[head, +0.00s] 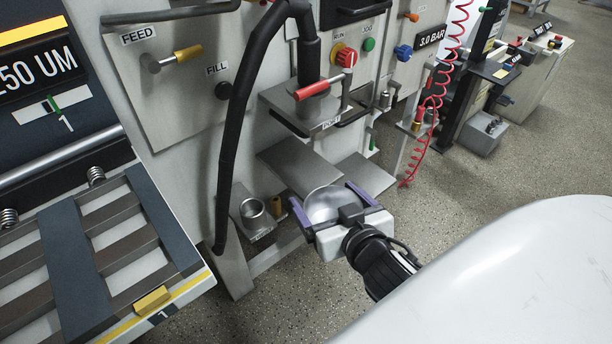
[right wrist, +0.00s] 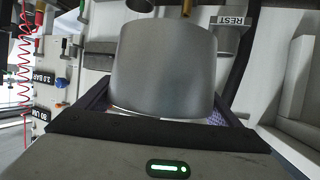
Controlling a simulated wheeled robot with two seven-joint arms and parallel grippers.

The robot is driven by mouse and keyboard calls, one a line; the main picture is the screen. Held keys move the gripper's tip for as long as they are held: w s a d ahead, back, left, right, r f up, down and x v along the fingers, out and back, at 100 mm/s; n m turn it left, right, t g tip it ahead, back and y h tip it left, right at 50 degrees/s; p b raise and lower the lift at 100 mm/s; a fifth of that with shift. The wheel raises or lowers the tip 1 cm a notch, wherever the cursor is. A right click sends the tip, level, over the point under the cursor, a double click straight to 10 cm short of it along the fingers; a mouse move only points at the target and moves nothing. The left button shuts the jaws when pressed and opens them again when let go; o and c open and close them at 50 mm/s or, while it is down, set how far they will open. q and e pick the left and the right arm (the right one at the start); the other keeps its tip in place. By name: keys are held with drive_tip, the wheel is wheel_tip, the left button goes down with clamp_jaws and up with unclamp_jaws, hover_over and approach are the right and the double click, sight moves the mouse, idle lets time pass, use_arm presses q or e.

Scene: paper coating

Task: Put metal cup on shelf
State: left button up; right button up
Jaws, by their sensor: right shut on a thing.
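A shiny metal cup (head: 322,204) is held between the purple fingers of my right gripper (head: 325,196). In the right wrist view the cup (right wrist: 165,68) fills the space between the fingers. In the head view the cup is in front of and partly over a flat grey metal shelf (head: 298,163) on the machine front. I cannot tell whether it touches the shelf. My left gripper is out of view.
A black hose (head: 228,150) hangs at the left. A red-handled clamp (head: 316,90) sits above the shelf. A red coiled hose (head: 437,100) hangs at the right.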

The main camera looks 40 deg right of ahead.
drive_tip(key=shift+m, duration=0.3)
drive_tip(key=w+d, duration=0.1)
drive_tip(key=w, duration=0.3)
drive_tip(key=w+d, duration=0.2)
drive_tip(key=w, duration=0.2)
drive_tip(key=w+d+f, duration=0.1)
drive_tip(key=w+d, duration=0.1)
drive_tip(key=w, duration=0.3)
drive_tip(key=shift+d, duration=0.2)
drive_tip(key=shift+w+d+f, duration=0.1)
drive_tip(key=shift+w, duration=0.15)
drive_tip(key=w, duration=0.2)
drive_tip(key=w+d, duration=0.1)
drive_tip(key=w, duration=0.1)
drive_tip(key=shift+w+d, duration=0.1)
drive_tip(key=shift+d, duration=0.1)
drive_tip(key=shift+f, duration=0.3)
